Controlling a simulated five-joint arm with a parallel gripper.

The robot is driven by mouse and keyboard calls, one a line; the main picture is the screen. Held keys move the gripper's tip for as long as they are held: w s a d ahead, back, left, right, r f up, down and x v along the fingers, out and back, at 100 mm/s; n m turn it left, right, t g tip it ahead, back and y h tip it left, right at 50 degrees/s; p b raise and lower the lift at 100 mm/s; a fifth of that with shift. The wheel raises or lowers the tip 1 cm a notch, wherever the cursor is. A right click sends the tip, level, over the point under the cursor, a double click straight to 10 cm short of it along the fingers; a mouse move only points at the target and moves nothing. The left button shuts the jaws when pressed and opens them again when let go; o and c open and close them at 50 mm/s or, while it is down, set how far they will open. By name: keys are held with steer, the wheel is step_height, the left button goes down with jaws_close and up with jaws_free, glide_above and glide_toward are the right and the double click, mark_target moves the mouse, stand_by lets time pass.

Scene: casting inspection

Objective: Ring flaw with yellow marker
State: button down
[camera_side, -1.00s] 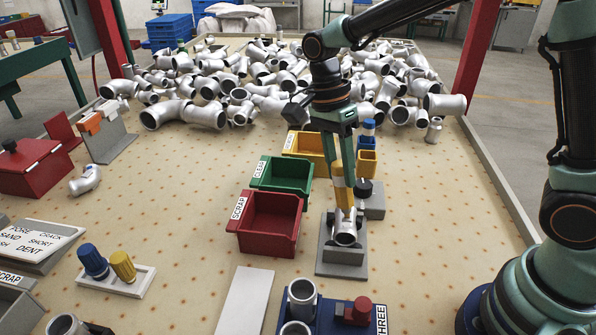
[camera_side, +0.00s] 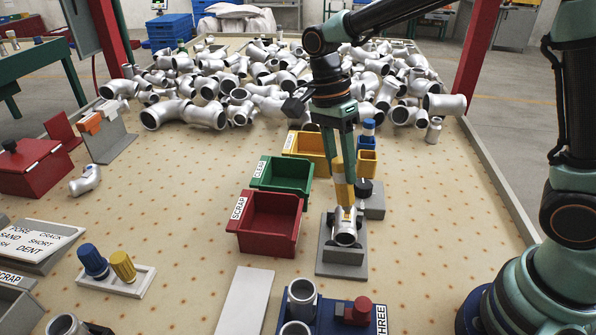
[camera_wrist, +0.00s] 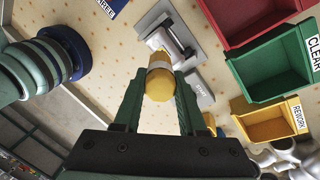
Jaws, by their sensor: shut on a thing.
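My gripper (camera_side: 342,165) is shut on a yellow marker (camera_side: 343,190) with a pale band, held tip down. The marker and both green fingers also show in the wrist view, the marker (camera_wrist: 160,86) lying between the fingertips (camera_wrist: 158,78). Its lower end is at the top of a silver pipe casting (camera_side: 345,238), which rests in a grey fixture (camera_side: 342,262). A small yellow patch shows at the casting's top; I cannot tell whether it is ink or the marker's end. The flaw is not discernible. The casting (camera_wrist: 158,42) is partly hidden by the marker in the wrist view.
Red scrap (camera_side: 270,220), green clear (camera_side: 282,173) and yellow (camera_side: 306,147) bins stand left of the fixture. A blue tray (camera_side: 340,322) with castings is in front. A white rack (camera_side: 140,284) holds a blue and a yellow item. Many castings (camera_side: 240,95) are heaped behind.

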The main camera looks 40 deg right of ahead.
steer(key=shift+r, duration=3.05)
